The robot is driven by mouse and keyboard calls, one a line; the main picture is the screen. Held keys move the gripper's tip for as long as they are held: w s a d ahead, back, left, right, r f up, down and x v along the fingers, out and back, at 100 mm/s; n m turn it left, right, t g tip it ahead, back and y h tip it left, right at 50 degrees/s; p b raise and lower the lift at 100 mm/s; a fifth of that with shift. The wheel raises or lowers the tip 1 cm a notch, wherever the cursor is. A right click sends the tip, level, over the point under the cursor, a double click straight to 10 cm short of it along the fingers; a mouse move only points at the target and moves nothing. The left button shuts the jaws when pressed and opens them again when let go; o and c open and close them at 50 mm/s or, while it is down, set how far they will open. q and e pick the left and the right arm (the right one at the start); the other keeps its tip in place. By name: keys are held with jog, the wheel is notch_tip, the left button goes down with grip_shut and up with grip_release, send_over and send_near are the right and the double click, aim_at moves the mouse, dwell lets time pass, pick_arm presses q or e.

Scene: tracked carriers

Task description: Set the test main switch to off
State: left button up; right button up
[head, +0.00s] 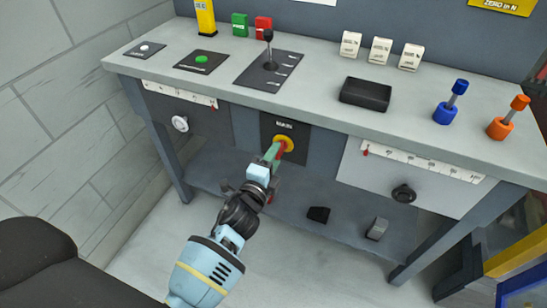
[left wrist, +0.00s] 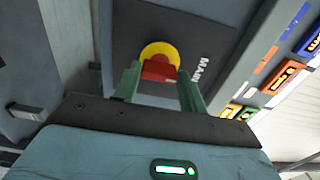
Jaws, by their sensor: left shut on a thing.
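The main switch (head: 289,142) is a yellow disc with a red handle on a dark plate in the front of the bench, below the bench top. In the left wrist view the yellow disc (left wrist: 160,49) and red handle (left wrist: 159,70) show next to the lettering "MAIN". My left gripper (head: 273,153) reaches up to the switch from below. Its green fingers (left wrist: 160,82) are shut on the red handle, one on each side. The fingers partly hide the handle in the head view, so its exact angle is hard to tell there. My right gripper is not in view.
On the bench top stand a black lever (head: 269,50), a green button (head: 201,59), a black box (head: 366,94), and blue (head: 446,113) and orange (head: 508,120) toggles. Dial panels flank the switch. A lower shelf (head: 345,236) holds two small blocks.

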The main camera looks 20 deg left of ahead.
pick_arm(q)
jog(key=o, duration=1)
jog(key=s, duration=0.8)
jog(key=shift+a, duration=0.1)
